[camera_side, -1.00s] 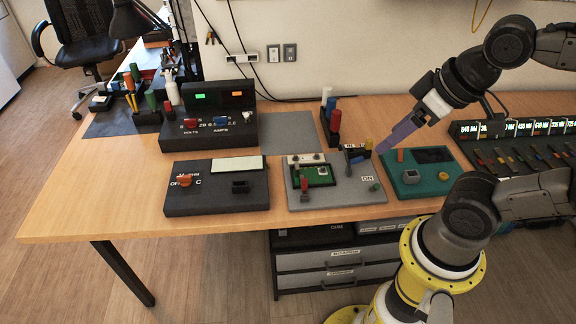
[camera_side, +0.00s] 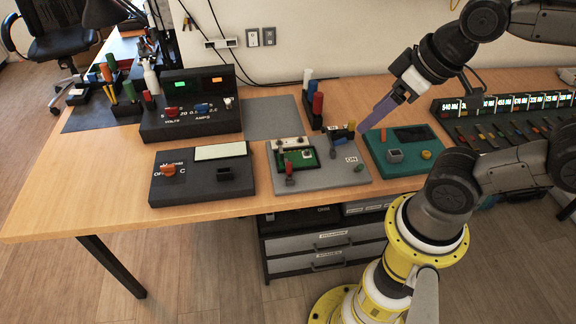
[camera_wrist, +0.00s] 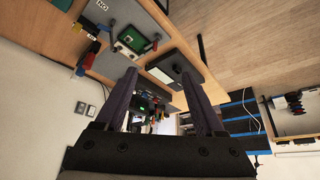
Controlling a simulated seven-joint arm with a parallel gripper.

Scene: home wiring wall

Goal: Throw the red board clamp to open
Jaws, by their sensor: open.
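The red board clamp (camera_side: 289,168) stands at the front left of a grey fixture plate (camera_side: 325,180), beside a green circuit board (camera_side: 302,159). Its red handle looks upright in the side view; the wrist view also shows a red part (camera_wrist: 156,40) beside the green board (camera_wrist: 131,39). My gripper (camera_side: 363,130) has purple fingers and hangs above the back right of the plate, apart from the clamp and to its right. In the wrist view my gripper (camera_wrist: 158,74) has its fingers spread, with nothing held between them.
A teal box (camera_side: 400,155) sits to the right, a dark box (camera_side: 200,178) to the left. Upright coloured handles (camera_side: 317,103) stand behind. A power supply (camera_side: 190,115) is at back left.

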